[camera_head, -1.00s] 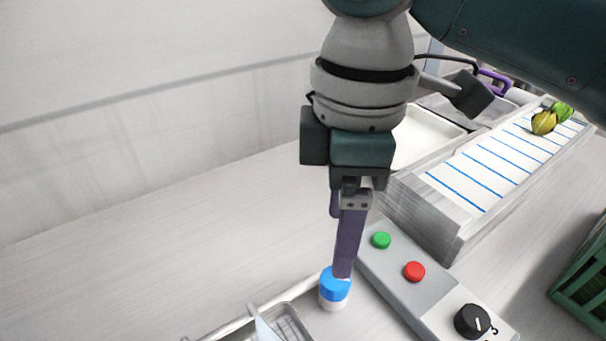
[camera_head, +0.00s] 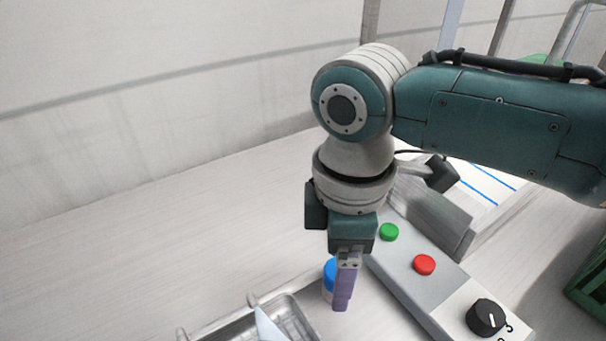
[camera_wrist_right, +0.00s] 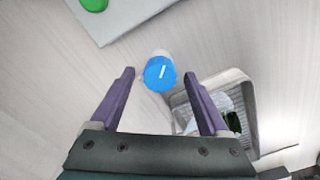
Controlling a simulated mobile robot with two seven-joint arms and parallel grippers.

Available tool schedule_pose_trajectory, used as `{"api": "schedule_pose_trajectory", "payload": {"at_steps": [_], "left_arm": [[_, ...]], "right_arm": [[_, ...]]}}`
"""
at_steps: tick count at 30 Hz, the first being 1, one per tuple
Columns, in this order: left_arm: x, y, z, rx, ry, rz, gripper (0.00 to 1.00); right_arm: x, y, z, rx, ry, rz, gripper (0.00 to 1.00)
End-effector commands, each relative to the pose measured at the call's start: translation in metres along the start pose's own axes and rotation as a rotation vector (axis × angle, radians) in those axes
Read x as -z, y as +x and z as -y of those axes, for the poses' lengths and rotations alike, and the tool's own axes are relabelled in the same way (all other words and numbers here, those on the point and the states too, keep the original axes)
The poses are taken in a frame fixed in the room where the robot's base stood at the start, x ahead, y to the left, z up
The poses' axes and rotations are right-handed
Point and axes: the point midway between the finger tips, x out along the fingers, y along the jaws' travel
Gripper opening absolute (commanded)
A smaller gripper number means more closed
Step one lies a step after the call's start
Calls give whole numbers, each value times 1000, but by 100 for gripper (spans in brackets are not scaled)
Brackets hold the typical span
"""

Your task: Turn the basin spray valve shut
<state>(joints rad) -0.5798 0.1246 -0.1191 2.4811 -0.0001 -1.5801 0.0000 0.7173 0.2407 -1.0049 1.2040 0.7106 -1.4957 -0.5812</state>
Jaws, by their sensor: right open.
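The blue valve knob (camera_head: 329,274) with a white base stands beside the basin (camera_head: 296,303); in the head view my finger partly hides it. In the right wrist view the round blue knob (camera_wrist_right: 160,74) bears a short white line, slightly tilted. My right gripper (camera_head: 341,306) points down at the knob. In the right wrist view its purple fingers (camera_wrist_right: 160,75) are open, one on each side of the knob, with a visible gap on both sides. Whether the fingertips reach down to the knob's height I cannot tell. My left gripper is not in view.
A grey control box with a green button (camera_head: 389,232), a red button (camera_head: 424,265) and a black dial (camera_head: 486,317) stands right of the knob. A blue-striped conveyor (camera_head: 485,183) lies behind it, a green crate (camera_head: 590,285) at far right. The counter to the left is clear.

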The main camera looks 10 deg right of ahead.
Motion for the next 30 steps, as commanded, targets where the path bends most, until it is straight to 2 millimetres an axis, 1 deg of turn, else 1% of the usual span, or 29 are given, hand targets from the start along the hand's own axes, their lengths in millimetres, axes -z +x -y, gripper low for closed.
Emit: {"api": "schedule_pose_trajectory", "payload": {"at_steps": [2, 4, 23, 24, 30], "left_arm": [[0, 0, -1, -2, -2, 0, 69], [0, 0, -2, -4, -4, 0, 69], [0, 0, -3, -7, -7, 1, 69], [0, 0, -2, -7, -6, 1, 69], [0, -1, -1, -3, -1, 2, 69]], "right_arm": [[0, 0, 0, 0, 0, 0, 79], [0, 0, 0, 0, 0, 0, 72], [0, -1, 0, 0, 0, 0, 1], [0, -1, 0, 0, 0, 0, 0], [0, -1, 0, 1, 7, 0, 0]]}}
